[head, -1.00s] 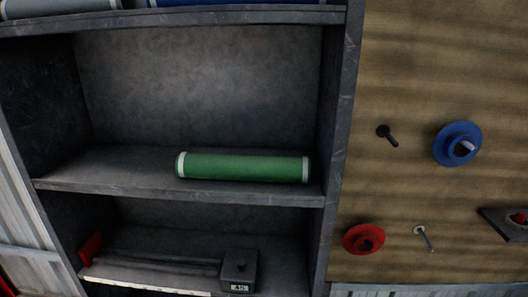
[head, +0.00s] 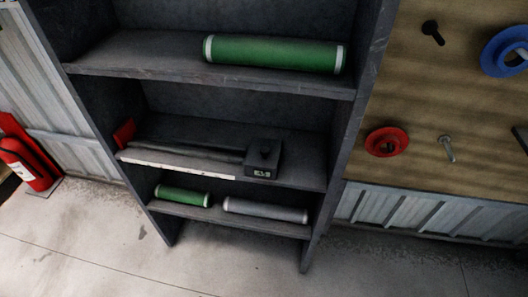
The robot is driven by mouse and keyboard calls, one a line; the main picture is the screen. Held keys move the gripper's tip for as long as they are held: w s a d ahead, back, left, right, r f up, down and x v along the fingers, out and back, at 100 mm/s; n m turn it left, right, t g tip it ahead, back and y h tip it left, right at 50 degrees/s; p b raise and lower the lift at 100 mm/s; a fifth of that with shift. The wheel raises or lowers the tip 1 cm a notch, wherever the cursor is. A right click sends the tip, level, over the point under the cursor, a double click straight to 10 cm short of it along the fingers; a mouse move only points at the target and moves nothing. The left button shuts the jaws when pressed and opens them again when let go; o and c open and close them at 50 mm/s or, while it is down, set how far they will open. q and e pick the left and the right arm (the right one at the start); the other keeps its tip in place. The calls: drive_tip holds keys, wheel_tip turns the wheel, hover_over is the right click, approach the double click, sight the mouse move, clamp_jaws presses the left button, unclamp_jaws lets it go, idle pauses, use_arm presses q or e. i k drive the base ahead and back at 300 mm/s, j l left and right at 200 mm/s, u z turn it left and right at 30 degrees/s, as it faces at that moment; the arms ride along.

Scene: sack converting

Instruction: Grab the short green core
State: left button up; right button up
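The short green core (head: 183,196) lies on its side on the lowest shelf of the dark rack, at the left. It is a green cylinder with pale end bands. A grey core (head: 265,211) lies to its right on the same shelf, with a small gap between them. A longer green core (head: 275,54) lies on its side on an upper shelf. Neither of my grippers shows in the head view.
The dark shelf rack (head: 210,79) stands on a pale concrete floor (head: 220,268). Its middle shelf holds a bar-shaped tool with a dark block (head: 263,157). A red fire extinguisher (head: 28,163) stands at the left. A wooden board (head: 445,100) with hanging parts is at the right.

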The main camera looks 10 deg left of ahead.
sight(166, 192)
drive_tip(key=u, duration=1.05)
drive_tip(key=i+j, duration=0.15)
drive_tip(key=j, duration=0.15)
drive_tip(key=i+j, duration=0.2)
drive_tip(key=j+z, duration=0.05)
drive_tip(key=j, duration=0.05)
